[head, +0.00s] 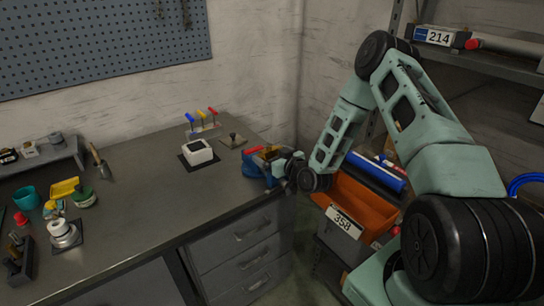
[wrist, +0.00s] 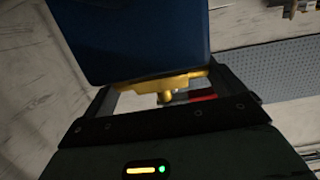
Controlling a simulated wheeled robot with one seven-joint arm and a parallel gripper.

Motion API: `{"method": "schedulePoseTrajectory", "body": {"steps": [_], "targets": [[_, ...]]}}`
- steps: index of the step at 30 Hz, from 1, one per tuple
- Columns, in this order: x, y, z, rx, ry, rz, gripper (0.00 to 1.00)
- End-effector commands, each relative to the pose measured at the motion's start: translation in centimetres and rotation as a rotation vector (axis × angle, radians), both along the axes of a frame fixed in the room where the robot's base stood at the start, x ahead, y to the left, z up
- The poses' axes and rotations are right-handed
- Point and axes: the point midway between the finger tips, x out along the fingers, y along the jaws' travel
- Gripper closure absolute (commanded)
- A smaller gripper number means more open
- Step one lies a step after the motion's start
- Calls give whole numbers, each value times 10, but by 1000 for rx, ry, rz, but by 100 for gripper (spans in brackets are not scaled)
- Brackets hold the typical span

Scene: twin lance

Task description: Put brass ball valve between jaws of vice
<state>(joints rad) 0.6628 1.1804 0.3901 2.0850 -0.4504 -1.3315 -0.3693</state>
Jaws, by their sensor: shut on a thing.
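The blue vice (head: 254,170) stands at the right end of the workbench, partly hidden by my gripper. In the wrist view a large blue block (wrist: 135,45), apparently part of the vice, fills the top. The brass ball valve (wrist: 165,86) shows between the two fingers of my gripper (wrist: 163,92), close against the lower edge of that block. A red part (wrist: 203,98) shows beside the brass. My gripper (head: 276,165) is shut on the valve at the vice. The vice's jaw gap is hidden, so I cannot tell whether the valve lies between the jaws.
A white box (head: 198,153) on a dark mat and a rack of coloured-handled tools (head: 203,124) stand left of the vice. An orange bin (head: 362,203) lies to the right, below my arm. The middle of the workbench (head: 140,190) is clear.

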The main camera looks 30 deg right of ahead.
Motion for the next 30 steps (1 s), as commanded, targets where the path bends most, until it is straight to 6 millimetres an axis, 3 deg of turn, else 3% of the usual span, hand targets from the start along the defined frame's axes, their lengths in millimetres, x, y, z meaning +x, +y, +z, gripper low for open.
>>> {"method": "schedulePoseTrajectory", "body": {"steps": [5,29,30], "targets": [[0,0,-10,-1,-3,1,45],[1,0,-22,-1,-5,1,45],[0,0,-23,-1,-1,0,3]]}}
